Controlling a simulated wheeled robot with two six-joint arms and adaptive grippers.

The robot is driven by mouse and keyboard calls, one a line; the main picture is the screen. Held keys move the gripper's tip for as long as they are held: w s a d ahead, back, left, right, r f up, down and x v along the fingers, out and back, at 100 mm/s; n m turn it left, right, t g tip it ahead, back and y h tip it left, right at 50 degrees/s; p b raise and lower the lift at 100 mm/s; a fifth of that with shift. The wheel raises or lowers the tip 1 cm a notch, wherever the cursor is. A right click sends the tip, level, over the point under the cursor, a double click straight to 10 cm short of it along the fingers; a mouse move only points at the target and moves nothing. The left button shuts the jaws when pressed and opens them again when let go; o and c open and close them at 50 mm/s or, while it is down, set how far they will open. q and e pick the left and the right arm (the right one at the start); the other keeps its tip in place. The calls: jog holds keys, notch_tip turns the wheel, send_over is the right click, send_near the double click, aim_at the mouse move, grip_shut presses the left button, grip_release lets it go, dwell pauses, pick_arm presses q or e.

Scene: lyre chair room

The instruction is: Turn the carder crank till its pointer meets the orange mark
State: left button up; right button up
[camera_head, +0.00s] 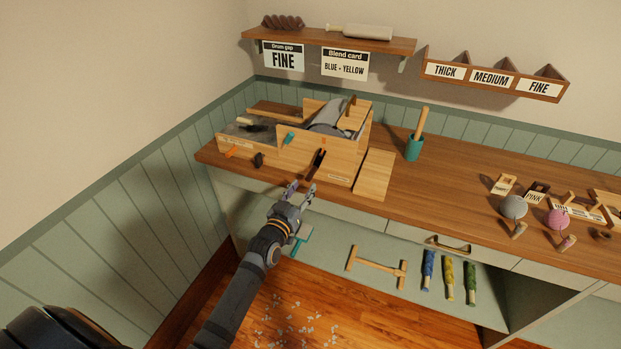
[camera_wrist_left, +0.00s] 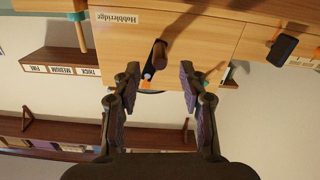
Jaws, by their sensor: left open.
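The wooden drum carder (camera_head: 347,165) stands at the left end of the bench. Its dark crank (camera_head: 319,160) is on the front panel, with a small orange mark (camera_head: 324,139) near the crank's upper end. In the left wrist view the crank's brown grip (camera_wrist_left: 160,54) points toward the camera, with orange (camera_wrist_left: 148,76) showing beside it. I cannot make out a separate pointer. My left gripper (camera_head: 301,190) is open in front of the panel, just below the crank. In the left wrist view the grip lies between and beyond the open fingertips (camera_wrist_left: 160,76), apparently untouched.
A dark knob (camera_head: 259,160) with an orange tab (camera_head: 232,152) sits left of the crank. A teal cup (camera_head: 414,149) stands right of the carder. Wool balls (camera_head: 513,207) and labelled cards lie further right. An open shelf below holds colored rolls (camera_head: 449,278).

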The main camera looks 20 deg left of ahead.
aim_at(308, 180)
pick_arm(q)
jog(key=shift+w+d+b, duration=0.15)
jog(key=shift+w+b, duration=1.35)
jog(key=shift+w, duration=2.05)
jog(key=shift+w, duration=0.1)
jog(key=shift+c, duration=0.4)
grip_shut()
